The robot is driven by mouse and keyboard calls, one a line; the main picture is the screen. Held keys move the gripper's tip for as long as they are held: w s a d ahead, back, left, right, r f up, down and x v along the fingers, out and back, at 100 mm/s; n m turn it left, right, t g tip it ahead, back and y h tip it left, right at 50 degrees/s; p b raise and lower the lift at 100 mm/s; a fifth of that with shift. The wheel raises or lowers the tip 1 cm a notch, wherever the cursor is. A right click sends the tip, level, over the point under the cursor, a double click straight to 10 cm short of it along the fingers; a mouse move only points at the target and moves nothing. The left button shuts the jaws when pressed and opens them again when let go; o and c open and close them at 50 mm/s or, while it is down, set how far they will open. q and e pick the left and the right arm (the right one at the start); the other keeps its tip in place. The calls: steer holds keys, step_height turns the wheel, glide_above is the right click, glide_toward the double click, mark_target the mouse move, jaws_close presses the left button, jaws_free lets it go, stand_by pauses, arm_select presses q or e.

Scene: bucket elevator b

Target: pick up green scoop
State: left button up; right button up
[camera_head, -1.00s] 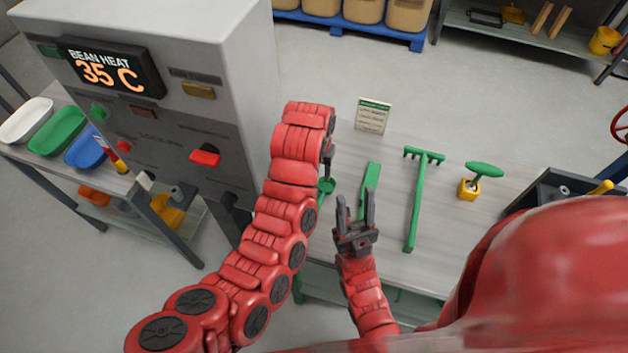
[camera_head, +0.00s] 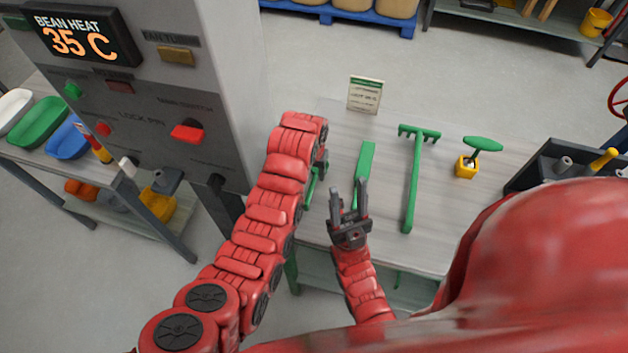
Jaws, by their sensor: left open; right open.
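A green piece that looks like the scoop (camera_head: 310,187) lies on the grey table, mostly hidden behind my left arm. Its full shape cannot be seen. My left gripper (camera_head: 321,166) is at the end of that arm, pointing down right by this green piece. Only a dark part of the gripper shows; whether it touches the piece cannot be told. My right gripper (camera_head: 347,187) is open and empty. Its two fingers point away from me, over the near part of a flat green tool (camera_head: 365,160).
A green rake (camera_head: 412,185), a yellow block with a green-handled tool (camera_head: 467,168) and a small sign (camera_head: 365,94) are on the table (camera_head: 455,220). A dark tray (camera_head: 545,168) stands at right. The control machine (camera_head: 150,120) stands close at left.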

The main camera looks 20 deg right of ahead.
mark_target(314, 179)
arm_select(q)
steer(key=f, duration=0.1)
steer(key=f+p, duration=0.2)
steer(key=shift+d+f, duration=0.1)
steer(key=shift+d, duration=0.15)
steer(key=shift+w+f, duration=0.15)
steer(key=shift+f, duration=0.45)
jaws_close()
